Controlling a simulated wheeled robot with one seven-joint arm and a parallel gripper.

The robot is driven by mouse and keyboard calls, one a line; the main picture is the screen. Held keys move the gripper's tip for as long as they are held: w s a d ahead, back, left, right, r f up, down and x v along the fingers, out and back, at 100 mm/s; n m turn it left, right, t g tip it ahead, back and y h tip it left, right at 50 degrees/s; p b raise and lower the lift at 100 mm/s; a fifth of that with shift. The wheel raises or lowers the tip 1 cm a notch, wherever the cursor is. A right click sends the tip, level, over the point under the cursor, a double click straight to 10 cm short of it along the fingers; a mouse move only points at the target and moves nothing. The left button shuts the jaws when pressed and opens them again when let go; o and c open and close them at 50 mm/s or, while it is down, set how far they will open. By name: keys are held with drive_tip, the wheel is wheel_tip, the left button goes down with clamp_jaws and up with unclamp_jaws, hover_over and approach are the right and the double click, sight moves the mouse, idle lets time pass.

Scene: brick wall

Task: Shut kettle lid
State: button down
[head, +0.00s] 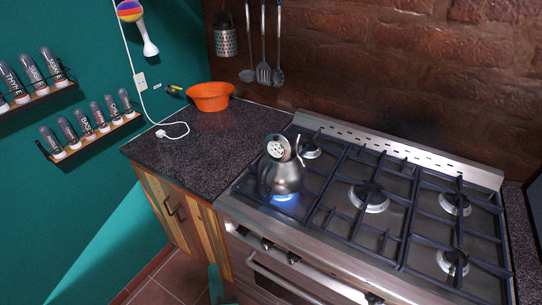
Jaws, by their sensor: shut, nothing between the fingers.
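A metal kettle (283,180) stands upright on the front left burner of the stove, with a blue flame under it. A round lid-like disc (278,148) with a pale, marked face stands tilted up at the kettle's top. A thin curved piece, perhaps the handle, shows to the right of the disc. The kettle's opening is too small to make out. My gripper is not in view.
The stove (330,210) has dark raised grates around the kettle. An orange bowl (209,97) and a white cable (172,132) lie on the dark counter (185,155) to the left. Utensils (263,70) hang on the brick wall behind. Spice racks (95,140) are at far left.

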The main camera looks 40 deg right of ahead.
sight(275, 139)
drive_tip(key=w+d+r+m+g+h, duration=0.25)
drive_tip(key=d+r, duration=0.25)
drive_tip(key=r, duration=0.4)
drive_tip(key=w+d+r+m+g+h, duration=0.1)
drive_tip(key=w+d+r+g+h, duration=0.2)
drive_tip(key=r, duration=0.6)
drive_tip(key=w+d+r+m+g+h, duration=0.1)
drive_tip(key=d+r+g+h, duration=0.25)
drive_tip(key=d+r, duration=0.4)
drive_tip(key=shift+h, duration=0.3)
drive_tip(key=x, duration=0.4)
drive_tip(key=r+x, duration=0.1)
drive_tip(key=x, duration=0.7)
drive_tip(key=shift+w+d+r, duration=0.1)
drive_tip(key=shift+w+d, duration=0.15)
drive_tip(key=shift+w, duration=0.1)
